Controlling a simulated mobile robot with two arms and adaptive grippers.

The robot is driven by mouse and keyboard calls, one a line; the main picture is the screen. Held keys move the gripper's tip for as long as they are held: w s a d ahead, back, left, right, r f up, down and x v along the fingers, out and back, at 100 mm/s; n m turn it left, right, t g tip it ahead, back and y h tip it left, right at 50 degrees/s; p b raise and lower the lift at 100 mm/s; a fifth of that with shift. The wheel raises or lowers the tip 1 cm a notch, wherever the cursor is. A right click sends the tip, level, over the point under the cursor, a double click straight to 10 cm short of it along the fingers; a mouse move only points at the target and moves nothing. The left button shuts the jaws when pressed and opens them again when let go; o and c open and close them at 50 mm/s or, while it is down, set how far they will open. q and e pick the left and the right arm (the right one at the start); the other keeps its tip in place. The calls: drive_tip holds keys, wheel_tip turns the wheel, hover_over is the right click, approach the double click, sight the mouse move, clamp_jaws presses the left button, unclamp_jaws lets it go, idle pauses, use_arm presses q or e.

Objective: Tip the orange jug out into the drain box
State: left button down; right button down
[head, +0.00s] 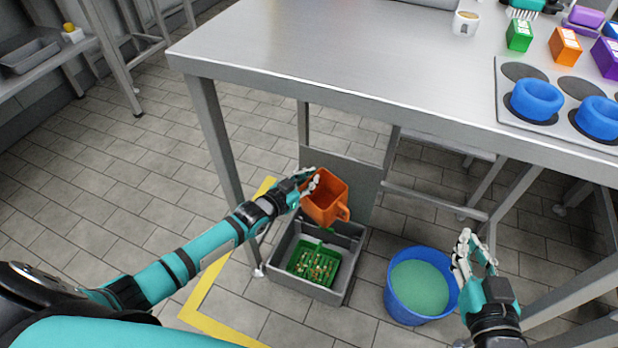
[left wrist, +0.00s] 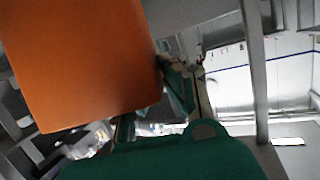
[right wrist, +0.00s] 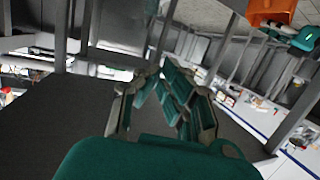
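The orange jug (head: 322,208) is up over the back of the grey drain box (head: 288,284), tilted, with its handle on the right side. My left gripper (head: 312,184) is at the jug's upper left rim and appears shut on it; the jug hides part of the fingers. In the left wrist view the jug (left wrist: 85,60) fills the upper left, close to the fingers (left wrist: 165,95). I see only orange walls inside the jug. A green strainer (head: 314,262) with small pale bits sits in the drain box. My right gripper (head: 474,252) is open and empty.
A blue bucket (head: 391,292) of green contents stands right of the drain box, near my right gripper. The steel table (head: 330,45) overhangs behind, with blue rings (head: 537,98) and small boxes on it. Yellow floor tape (head: 200,290) runs left of the drain box.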

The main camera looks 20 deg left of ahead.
use_arm(q)
drive_tip(key=shift+w+d+r+p, duration=0.15)
drive_tip(key=shift+w+r+p, duration=0.25)
drive_tip(key=shift+p, duration=0.35)
drive_tip(key=shift+w+d+r+g+p, duration=0.15)
drive_tip(key=shift+w+g+p, duration=0.2)
drive_tip(key=shift+g+p, duration=0.35)
drive_tip(key=shift+w+y, duration=0.1)
drive_tip(key=shift+y, duration=0.2)
use_arm(e)
drive_tip(key=s+d+f+g+h, duration=0.2)
drive_tip(key=s+d+f+g, duration=0.2)
drive_tip(key=s+f+g, duration=0.5)
drive_tip(key=shift+s+d+f+g+h, duration=0.35)
drive_tip(key=shift+s+f, duration=0.6)
drive_tip(key=shift+s, duration=0.35)
